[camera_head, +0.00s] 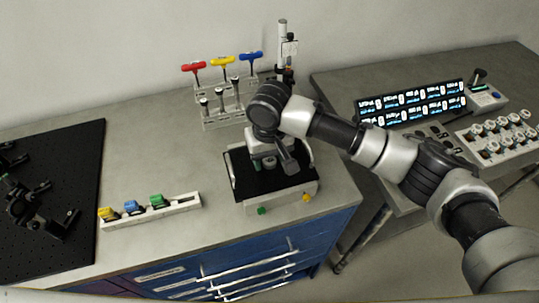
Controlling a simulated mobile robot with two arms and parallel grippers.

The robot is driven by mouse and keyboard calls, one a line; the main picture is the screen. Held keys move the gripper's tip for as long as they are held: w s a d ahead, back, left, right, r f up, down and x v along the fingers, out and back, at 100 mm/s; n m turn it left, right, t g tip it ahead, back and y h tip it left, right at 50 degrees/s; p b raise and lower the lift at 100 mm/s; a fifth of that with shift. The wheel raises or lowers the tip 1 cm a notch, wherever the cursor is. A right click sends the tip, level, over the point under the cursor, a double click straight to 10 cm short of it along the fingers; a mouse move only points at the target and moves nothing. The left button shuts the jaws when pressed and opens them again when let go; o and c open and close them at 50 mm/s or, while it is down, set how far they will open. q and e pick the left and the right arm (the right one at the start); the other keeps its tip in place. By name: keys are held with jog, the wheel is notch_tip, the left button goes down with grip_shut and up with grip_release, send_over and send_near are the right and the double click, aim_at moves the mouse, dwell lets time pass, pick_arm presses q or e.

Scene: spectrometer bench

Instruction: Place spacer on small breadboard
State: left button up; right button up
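The small breadboard (245,184) is a black plate on a light base, in the middle of the bench's front part. My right gripper (274,162) points down over it, low above its black top. Its fingers are small and partly hidden by the wrist, so I cannot tell whether they are open or shut. A small dark cylindrical piece (270,162) shows at the fingertips and may be the spacer; I cannot tell whether it is held or standing on the plate. My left gripper is not in view.
A rack (222,119) with red, yellow and blue T-handle drivers stands behind. A white holder (172,211) with coloured pieces lies left. A large black breadboard (75,160) with optics fills the far left. A lit display panel (412,103) stands on the right table.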

aim_at(270, 161)
jog(key=shift+o, duration=0.2)
jog(key=shift+r, duration=0.1)
jog(key=shift+r, duration=0.35)
notch_tip(270, 161, up, 11)
jog(key=b, duration=0.2)
jog(key=shift+r, duration=0.2)
jog(key=shift+f, duration=0.1)
